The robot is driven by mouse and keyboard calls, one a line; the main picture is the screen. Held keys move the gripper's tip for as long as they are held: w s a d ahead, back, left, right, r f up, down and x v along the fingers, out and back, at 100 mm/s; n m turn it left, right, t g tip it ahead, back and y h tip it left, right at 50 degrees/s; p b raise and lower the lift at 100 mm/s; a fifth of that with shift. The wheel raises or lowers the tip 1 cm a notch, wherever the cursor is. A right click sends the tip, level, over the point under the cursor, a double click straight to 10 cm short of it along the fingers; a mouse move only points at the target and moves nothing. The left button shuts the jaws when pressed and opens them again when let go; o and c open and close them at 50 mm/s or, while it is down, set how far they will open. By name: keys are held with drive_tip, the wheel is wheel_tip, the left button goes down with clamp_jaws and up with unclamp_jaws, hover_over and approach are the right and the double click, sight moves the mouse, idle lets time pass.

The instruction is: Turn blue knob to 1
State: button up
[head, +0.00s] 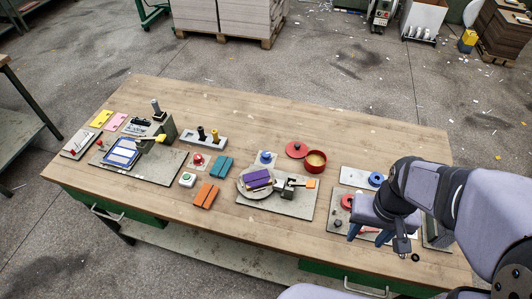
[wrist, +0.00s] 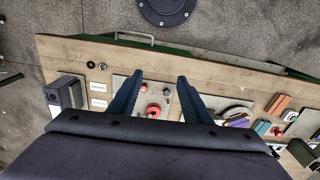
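A round blue knob-like part (head: 375,179) sits on a white plate (head: 353,176) at the right of the bench, just left of my arm. Another blue round part (head: 265,157) sits on a small square plate near the middle; I cannot tell which is the task's knob, and no numbers are readable. My gripper (head: 368,236) is above the grey board at the bench's right front, fingers pointing down. In the wrist view my gripper (wrist: 158,88) is open and empty, its fingers wide apart. A red round part (wrist: 153,110) shows between them. I make out no blue knob there.
A red round part (head: 346,201) is beside my gripper. A red pot (head: 315,161) and red lid (head: 297,149) stand behind. A purple block (head: 257,179) lies on a round plate left of the gripper. Bare wood (head: 330,120) is clear at the back.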

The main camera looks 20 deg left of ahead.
drive_tip(key=w+a+f+n+t+b, duration=0.1)
drive_tip(key=w+a, duration=0.1)
drive_tip(key=w, duration=0.3)
drive_tip(key=w+a+f+b, duration=0.1)
drive_tip(key=w+a+b, duration=0.15)
drive_tip(key=w, duration=0.25)
drive_tip(key=n+t+y+b, duration=0.1)
drive_tip(key=n+t+b, duration=0.2)
drive_tip(key=b, duration=0.2)
approach(266, 154)
drive_tip(key=shift+p+x, duration=1.15)
drive_tip(key=shift+x, duration=2.75)
drive_tip(key=shift+c, duration=0.6)
drive_tip(key=c, duration=0.9)
